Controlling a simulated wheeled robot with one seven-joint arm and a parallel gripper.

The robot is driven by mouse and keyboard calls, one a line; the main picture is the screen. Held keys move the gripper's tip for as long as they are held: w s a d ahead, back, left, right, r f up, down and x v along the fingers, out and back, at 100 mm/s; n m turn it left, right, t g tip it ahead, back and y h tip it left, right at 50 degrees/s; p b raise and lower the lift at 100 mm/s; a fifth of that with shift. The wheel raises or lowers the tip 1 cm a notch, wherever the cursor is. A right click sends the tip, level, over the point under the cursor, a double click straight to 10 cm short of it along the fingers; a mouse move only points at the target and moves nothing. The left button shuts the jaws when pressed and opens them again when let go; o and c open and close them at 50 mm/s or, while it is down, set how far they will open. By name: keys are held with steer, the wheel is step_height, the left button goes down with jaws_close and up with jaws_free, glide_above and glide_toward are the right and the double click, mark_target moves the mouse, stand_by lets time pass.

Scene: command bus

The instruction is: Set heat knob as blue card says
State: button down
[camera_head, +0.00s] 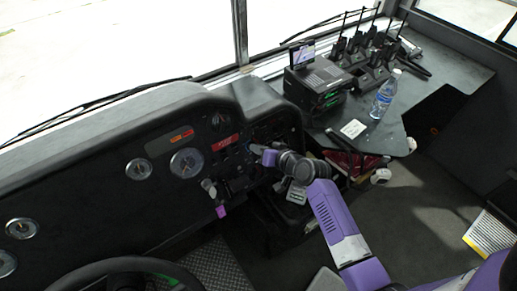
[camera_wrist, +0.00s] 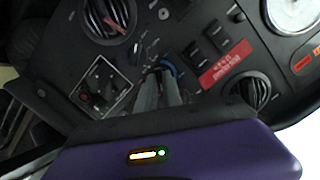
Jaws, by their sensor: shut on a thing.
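My gripper (camera_wrist: 160,82) reaches the dashboard panel and is shut on a small knob (camera_wrist: 168,67). Only a blue edge of that knob shows past the fingertips; I take it for the heat knob. Its pointer and setting are hidden by the fingers. In the head view my gripper (camera_head: 262,154) meets the right part of the dashboard, and the knob is hidden there. I cannot make out a blue card in either view.
Round vents (camera_wrist: 108,16) and (camera_wrist: 250,92), rocker switches (camera_wrist: 205,42), a red label (camera_wrist: 226,65) and a small switch plate (camera_wrist: 100,83) surround my gripper. A side desk holds a bottle (camera_head: 385,94), a pale card (camera_head: 353,128) and radios (camera_head: 372,62).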

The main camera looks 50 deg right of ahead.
stand_by(0.4)
steer(key=c, duration=1.5)
jaws_free()
steer(key=v, duration=0.7)
steer(key=shift+s+r+b, duration=0.2)
steer(key=shift+s+b, duration=0.15)
steer(key=shift+b, duration=0.05)
steer(key=shift+m, duration=0.3)
